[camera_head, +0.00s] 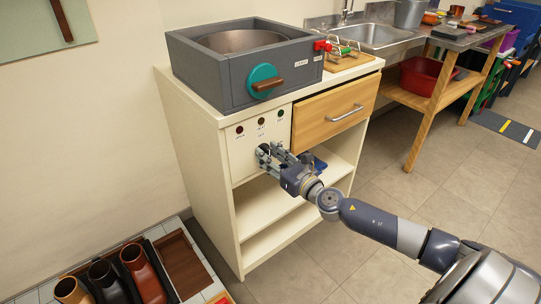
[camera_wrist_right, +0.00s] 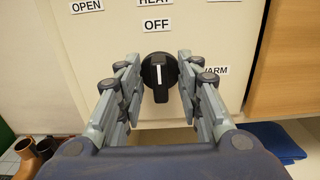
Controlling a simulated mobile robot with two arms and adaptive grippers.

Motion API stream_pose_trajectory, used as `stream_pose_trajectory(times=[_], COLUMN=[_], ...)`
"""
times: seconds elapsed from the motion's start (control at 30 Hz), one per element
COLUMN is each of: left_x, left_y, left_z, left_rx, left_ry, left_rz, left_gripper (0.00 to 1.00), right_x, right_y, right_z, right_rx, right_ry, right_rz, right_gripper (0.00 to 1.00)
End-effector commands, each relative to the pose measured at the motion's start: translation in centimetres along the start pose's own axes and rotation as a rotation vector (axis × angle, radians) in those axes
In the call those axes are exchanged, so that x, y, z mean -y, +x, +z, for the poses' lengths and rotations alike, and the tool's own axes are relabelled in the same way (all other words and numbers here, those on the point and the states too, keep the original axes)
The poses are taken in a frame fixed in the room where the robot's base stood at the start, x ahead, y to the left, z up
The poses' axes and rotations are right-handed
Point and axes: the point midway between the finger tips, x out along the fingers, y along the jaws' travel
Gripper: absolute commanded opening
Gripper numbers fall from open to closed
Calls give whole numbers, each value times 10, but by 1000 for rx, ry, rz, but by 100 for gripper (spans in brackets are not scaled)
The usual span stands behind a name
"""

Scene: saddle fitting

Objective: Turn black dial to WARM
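The black dial (camera_wrist_right: 159,72) is on the cream front panel (camera_wrist_right: 110,50), in the middle of the right wrist view. Its white line is upright, below the OFF label (camera_wrist_right: 156,26). The WARM label (camera_wrist_right: 215,70) is to the right of the dial, partly hidden by a finger. My right gripper (camera_wrist_right: 160,84) is open, with one finger on each side of the dial and visible gaps between. In the head view, my right gripper (camera_head: 267,155) is at the panel and largely hides the dial. My left gripper is not in view.
A grey box with a teal knob (camera_head: 264,78) stands on the cabinet above. A wooden drawer (camera_head: 335,112) is right of the panel, and open shelves (camera_head: 265,208) are below.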

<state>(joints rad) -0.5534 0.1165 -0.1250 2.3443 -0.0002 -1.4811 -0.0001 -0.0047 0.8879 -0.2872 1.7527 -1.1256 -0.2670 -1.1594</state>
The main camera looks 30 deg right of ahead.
Motion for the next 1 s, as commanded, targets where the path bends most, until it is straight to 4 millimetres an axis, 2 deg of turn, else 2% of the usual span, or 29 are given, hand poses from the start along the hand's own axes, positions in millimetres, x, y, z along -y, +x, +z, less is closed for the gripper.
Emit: stream_pose_trajectory(times=[0.23,0.37,0.4,0.77,1.0], left_x=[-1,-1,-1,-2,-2], left_y=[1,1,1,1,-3], left_z=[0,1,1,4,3], left_rx=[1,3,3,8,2], left_ry=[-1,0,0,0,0], left_rz=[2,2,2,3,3], left_gripper=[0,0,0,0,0], right_x=[0,0,0,0,0], right_y=[0,0,0,0,0], right_z=[0,0,0,0,0], right_rx=[0,0,0,0,1], right_ry=[0,0,0,22,135], right_rz=[0,0,0,-1,0], right_gripper=[33,4,0,0,0])
